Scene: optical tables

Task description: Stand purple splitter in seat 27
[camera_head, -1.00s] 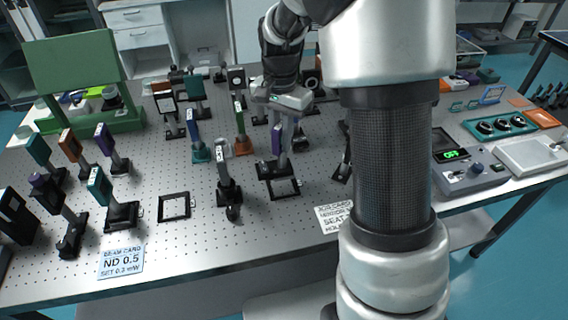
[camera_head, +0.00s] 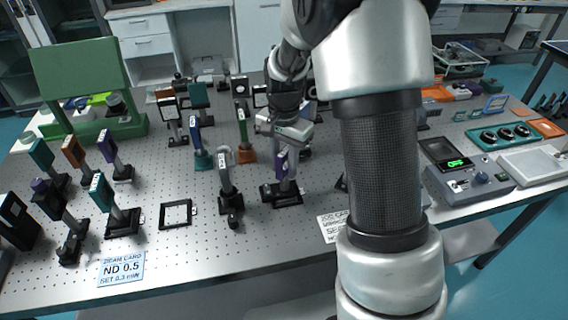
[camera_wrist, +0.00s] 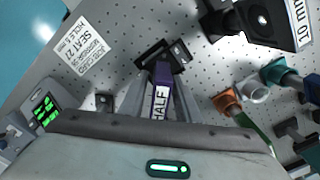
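The purple splitter (camera_head: 282,164), marked HALF, stands upright on a post with a black base (camera_head: 284,196). It also shows in the wrist view (camera_wrist: 160,92). My gripper (camera_head: 287,132) is above it, with its fingers closed on both sides of the splitter; it also shows in the wrist view (camera_wrist: 160,80). The splitter's base covers the place of a flat black frame on the perforated table; part of a black frame edge (camera_wrist: 180,50) shows beside it. I cannot tell whether the base is fully down. A white card (camera_wrist: 80,45) reading SEAT 27 lies nearby.
A dark-faced mount (camera_head: 228,180) stands close to the left of the splitter. An empty black frame (camera_head: 176,214) lies farther left. Several other mounts fill the table's left and back. A 10 mm mount (camera_wrist: 265,20) is near the splitter. The front strip is mostly clear.

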